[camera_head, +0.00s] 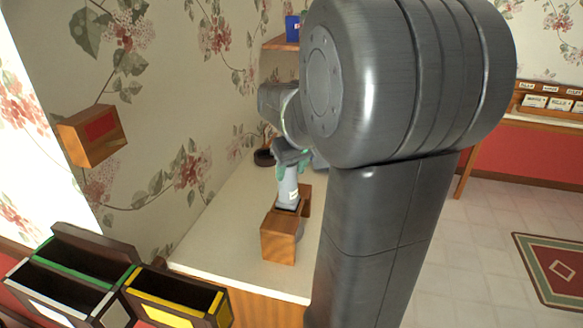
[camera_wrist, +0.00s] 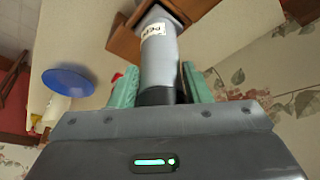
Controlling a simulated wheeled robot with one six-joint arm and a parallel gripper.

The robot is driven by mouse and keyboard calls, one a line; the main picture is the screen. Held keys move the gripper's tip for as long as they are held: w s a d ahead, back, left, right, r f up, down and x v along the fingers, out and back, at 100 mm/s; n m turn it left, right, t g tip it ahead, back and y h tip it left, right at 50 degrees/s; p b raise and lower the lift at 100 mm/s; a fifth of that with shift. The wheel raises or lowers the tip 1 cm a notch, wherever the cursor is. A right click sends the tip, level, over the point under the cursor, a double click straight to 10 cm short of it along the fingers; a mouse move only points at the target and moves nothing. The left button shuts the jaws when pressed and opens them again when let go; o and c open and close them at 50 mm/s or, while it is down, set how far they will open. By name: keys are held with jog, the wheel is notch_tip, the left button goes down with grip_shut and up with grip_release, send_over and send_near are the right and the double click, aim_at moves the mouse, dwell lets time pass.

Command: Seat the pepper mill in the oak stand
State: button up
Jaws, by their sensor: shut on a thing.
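The pepper mill (camera_head: 288,190) is a grey cylinder with a white label. It shows in the wrist view (camera_wrist: 159,60) with its dark end between my fingers. My gripper (camera_head: 291,170) has teal finger pads, which show in the wrist view (camera_wrist: 160,90) closed on both sides of the mill. The oak stand (camera_head: 279,238) is a brown wooden block on the counter; part of it shows in the wrist view (camera_wrist: 124,43). The mill looks nearly upright, its lower end at the stand's top opening. I cannot tell how deep it sits.
The pale counter (camera_head: 222,225) is clear left of the stand. A dark round object (camera_head: 264,157) stands behind my gripper. Bins with coloured rims (camera_head: 178,297) are at the lower left. A wooden wall box (camera_head: 92,135) hangs left. The wrist view shows a blue disc (camera_wrist: 68,82).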

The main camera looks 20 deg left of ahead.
jog(key=shift+f+b, duration=0.45)
jog(key=shift+f, duration=0.2)
jog(key=o, duration=1.1)
jog(key=v, duration=1.3)
jog(key=shift+s+d+r, duration=0.1)
jog(key=shift+d+r, duration=0.05)
jog(key=shift+r, duration=0.25)
jog(key=x, duration=1.4)
jog(key=shift+f, duration=0.1)
jog(key=shift+r+p, duration=0.35)
jog(key=shift+r, duration=0.25)
